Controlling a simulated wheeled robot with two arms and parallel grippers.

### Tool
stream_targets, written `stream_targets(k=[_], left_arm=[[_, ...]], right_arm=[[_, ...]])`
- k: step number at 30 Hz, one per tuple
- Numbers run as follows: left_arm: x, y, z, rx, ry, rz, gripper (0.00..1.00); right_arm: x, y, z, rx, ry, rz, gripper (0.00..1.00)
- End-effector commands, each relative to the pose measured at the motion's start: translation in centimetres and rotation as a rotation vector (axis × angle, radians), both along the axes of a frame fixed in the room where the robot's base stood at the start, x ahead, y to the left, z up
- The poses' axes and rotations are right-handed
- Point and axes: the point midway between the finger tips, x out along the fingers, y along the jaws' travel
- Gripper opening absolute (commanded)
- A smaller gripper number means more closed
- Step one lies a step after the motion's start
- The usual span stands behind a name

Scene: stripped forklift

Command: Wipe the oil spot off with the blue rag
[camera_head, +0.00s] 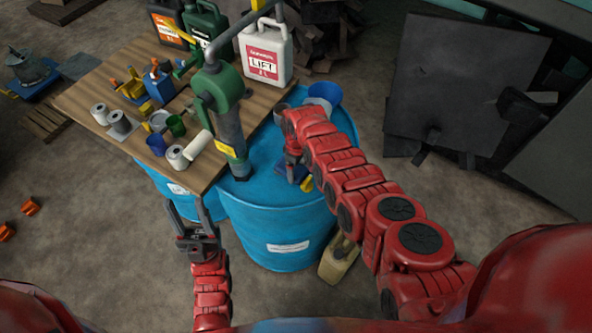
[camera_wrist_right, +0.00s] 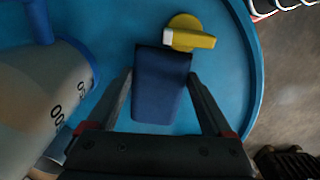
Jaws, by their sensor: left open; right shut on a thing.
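The blue rag (camera_wrist_right: 160,88) is a dark blue folded block on the top of the blue drum (camera_head: 262,205). My right gripper (camera_head: 292,160) reaches down over the drum top. In the right wrist view its fingers (camera_wrist_right: 163,100) stand on both sides of the rag and hold it. The rag seems to be at or just above the drum top; contact is unclear. I cannot make out the oil spot in either view; the rag and gripper cover part of the drum top. My left gripper (camera_head: 196,212) is open and empty, in front of the wooden table's near corner.
A green-headed hand pump (camera_head: 222,95) stands on the drum, left of my right gripper. A yellow cap (camera_wrist_right: 185,33) is beside the rag. A blue funnel (camera_head: 325,93) is behind. The wooden table (camera_head: 90,90) holds jugs, rolls and cans. A tan canister (camera_head: 338,262) stands on the floor.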

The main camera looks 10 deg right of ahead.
Motion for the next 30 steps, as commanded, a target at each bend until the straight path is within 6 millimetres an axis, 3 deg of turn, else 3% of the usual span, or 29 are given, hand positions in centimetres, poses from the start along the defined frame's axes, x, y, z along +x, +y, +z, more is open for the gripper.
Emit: stream_targets(k=[1,9,17,30], left_arm=[[0.0,0.0,-1.2,0.0,0.0,0.0,0.5],[0.0,0.0,-3.8,0.0,0.0,0.0,0.5],[0.0,0.0,-4.5,0.0,0.0,0.0,0.5],[0.0,0.0,-8.9,0.0,0.0,0.0,0.5]], right_arm=[[-0.2,-0.3,-1.0,-0.009,0.011,-0.003,0.04],[1.0,1.5,-0.8,-0.002,0.002,0.0,0.04],[1.5,2.2,-0.3,0.002,-0.001,0.0,0.04],[2.8,3.8,-0.3,0.003,-0.008,0.001,0.04]])
